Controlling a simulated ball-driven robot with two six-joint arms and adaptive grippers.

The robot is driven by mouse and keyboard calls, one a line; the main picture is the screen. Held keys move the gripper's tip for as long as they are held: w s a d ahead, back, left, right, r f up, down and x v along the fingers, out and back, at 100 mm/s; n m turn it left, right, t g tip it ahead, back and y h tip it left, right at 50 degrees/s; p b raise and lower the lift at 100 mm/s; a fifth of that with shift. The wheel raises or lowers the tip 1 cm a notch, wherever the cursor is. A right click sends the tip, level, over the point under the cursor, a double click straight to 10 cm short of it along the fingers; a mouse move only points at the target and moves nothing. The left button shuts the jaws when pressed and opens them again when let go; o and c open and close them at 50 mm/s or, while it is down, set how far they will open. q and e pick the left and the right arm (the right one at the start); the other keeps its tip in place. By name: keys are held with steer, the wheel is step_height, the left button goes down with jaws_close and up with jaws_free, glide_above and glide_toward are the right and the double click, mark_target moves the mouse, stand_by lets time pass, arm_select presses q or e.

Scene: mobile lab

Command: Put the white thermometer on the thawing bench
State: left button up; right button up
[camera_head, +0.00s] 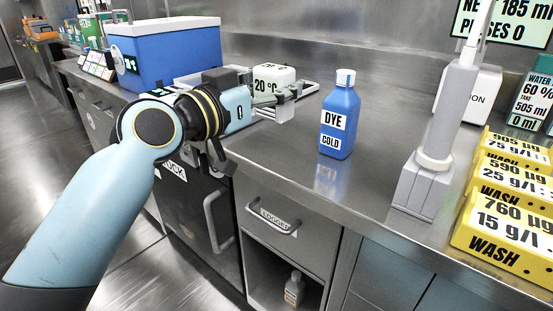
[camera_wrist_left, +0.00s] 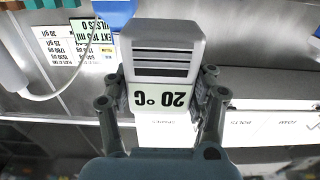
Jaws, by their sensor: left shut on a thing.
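The white thermometer (camera_head: 273,76), a small box with a "20 °C" display, is in my left gripper (camera_head: 285,97) over the left part of the steel bench. In the left wrist view the thermometer (camera_wrist_left: 165,45) appears upside down between the two fingers (camera_wrist_left: 163,105), which are shut on its sides. The steel bench top (camera_head: 285,165) runs along the wall; no label naming it the thawing bench can be read. I cannot tell whether the thermometer's base touches anything. My right gripper is not in view.
A blue cooler box (camera_head: 165,55) stands behind my left arm. A blue "DYE COLD" bottle (camera_head: 340,115) stands right of the gripper. Further right are a grey stand (camera_head: 425,185) and yellow "WASH" blocks (camera_head: 505,222). Bare bench lies around the bottle.

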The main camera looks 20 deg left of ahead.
mark_target(282, 110)
arm_select(q)
steer(key=f, duration=0.1)
steer(key=w+f+b, duration=0.1)
steer(key=f, duration=0.1)
steer(key=d+f+b, duration=0.1)
steer(key=shift+w+f, duration=0.2)
step_height(282, 110, down, 5)
steer(key=shift+r+b, duration=0.1)
steer(key=shift+b, duration=1)
steer(key=shift+f, duration=0.25)
steer(key=shift+r, duration=0.1)
steer(key=o, duration=1)
steer(key=shift+o, duration=0.9)
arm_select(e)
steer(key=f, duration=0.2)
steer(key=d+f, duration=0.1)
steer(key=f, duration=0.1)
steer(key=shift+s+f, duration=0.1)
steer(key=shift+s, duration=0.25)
